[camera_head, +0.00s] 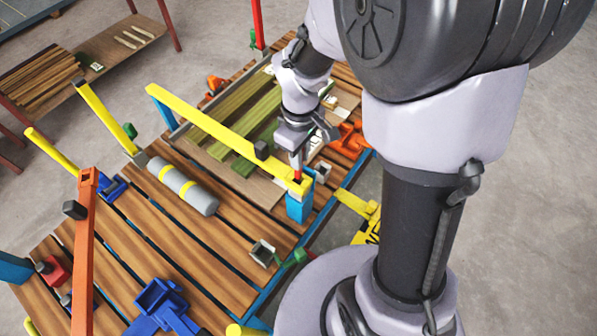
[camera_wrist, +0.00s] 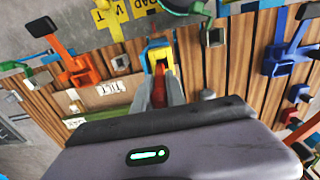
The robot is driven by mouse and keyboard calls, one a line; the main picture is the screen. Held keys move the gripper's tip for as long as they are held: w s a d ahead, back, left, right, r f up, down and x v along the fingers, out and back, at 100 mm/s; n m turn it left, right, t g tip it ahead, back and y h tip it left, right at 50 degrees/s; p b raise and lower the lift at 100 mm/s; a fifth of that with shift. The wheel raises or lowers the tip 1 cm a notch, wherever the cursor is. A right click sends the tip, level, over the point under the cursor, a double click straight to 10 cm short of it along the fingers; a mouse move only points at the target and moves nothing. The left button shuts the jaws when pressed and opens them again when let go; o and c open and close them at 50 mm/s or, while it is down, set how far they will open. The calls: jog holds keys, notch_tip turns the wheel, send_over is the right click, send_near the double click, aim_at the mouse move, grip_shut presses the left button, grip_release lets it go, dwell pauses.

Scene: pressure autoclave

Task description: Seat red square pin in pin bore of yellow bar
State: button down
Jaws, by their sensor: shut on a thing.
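The long yellow bar (camera_head: 220,132) runs diagonally across the slatted table. Its near end lies over a blue upright post (camera_head: 299,208) at the table's right edge. My gripper (camera_head: 297,152) is shut on the red square pin (camera_head: 297,166), which points down at the bar's near end. In the wrist view, the pin (camera_wrist: 159,92) sits between my two grey fingers (camera_wrist: 160,100), with the yellow bar end (camera_wrist: 157,54) around or just beyond its tip. The pin bore is hidden at the tip, so I cannot tell whether the pin is inside it.
A black block (camera_head: 261,150) stands on the bar near my gripper. An orange clamp-like part (camera_head: 351,140) is to the right. An open grey square socket (camera_head: 262,252) sits nearer the front.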

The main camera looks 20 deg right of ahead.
aim_at(300, 178)
notch_tip(300, 178, down, 5)
jog(key=shift+w+f+b, duration=0.1)
jog(key=shift+b, duration=0.5)
jog(key=shift+r, duration=0.25)
jog(key=c, duration=1.4)
grip_release()
jog(key=shift+o, duration=0.2)
